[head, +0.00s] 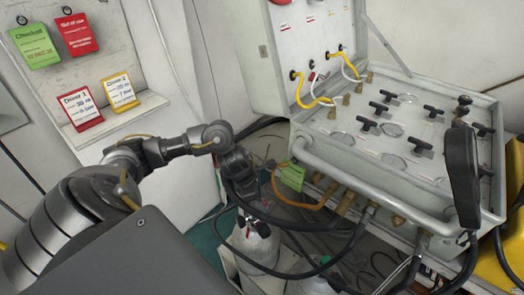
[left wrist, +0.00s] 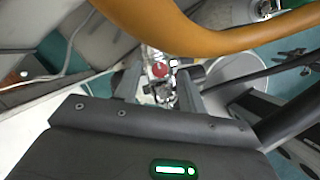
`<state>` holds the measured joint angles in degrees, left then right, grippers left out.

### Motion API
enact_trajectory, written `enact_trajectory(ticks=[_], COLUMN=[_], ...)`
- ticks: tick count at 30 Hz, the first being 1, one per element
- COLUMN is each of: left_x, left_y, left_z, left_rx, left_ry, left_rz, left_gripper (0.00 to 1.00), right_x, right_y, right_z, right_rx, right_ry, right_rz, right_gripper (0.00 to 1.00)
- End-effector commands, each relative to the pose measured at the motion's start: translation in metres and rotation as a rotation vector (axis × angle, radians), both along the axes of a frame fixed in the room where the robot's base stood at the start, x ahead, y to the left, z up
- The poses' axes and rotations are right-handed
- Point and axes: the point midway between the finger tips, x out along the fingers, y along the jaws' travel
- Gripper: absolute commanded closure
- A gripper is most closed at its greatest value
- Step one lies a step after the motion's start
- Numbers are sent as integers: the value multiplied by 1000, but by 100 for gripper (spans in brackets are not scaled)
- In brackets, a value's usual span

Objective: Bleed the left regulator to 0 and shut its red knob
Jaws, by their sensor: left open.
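My left gripper (head: 246,190) points down beside the panel case in the head view, close above a regulator (head: 258,226) on top of a pale grey cylinder (head: 255,252). In the left wrist view the open fingers (left wrist: 160,88) stand either side of the line to the regulator. A round red knob (left wrist: 159,69) shows between them, with metal fittings just below it. I see no contact between fingers and knob. The regulator's gauge reading cannot be made out. My right gripper is not in view.
The grey panel case (head: 330,160) with black valve handles stands at right. An orange hose (head: 312,203) with a green tag (head: 292,177) runs close by my gripper and crosses the top of the wrist view (left wrist: 215,38). Black hoses (head: 310,226) loop around the cylinder.

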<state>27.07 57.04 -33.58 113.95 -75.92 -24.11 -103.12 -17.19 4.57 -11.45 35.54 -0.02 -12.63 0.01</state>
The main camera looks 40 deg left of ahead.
Motion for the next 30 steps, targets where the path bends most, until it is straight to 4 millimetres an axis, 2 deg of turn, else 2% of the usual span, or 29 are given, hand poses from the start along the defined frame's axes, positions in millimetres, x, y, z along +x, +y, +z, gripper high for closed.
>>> enact_trajectory(ticks=[4, 12, 21, 30], left_x=[2, 2, 3, 2], left_y=[-2, -3, -3, -3], left_z=[-8, -9, -8, -7], left_rx=[1, 1, 1, 1], left_ry=[2, 0, 0, -1], left_rz=[0, -1, -1, 24], left_gripper=[59, 59, 99, 100], right_x=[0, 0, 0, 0], right_y=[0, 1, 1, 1], right_z=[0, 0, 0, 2], right_rx=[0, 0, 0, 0], right_ry=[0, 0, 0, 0], right_rz=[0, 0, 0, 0], right_gripper=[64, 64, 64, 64])
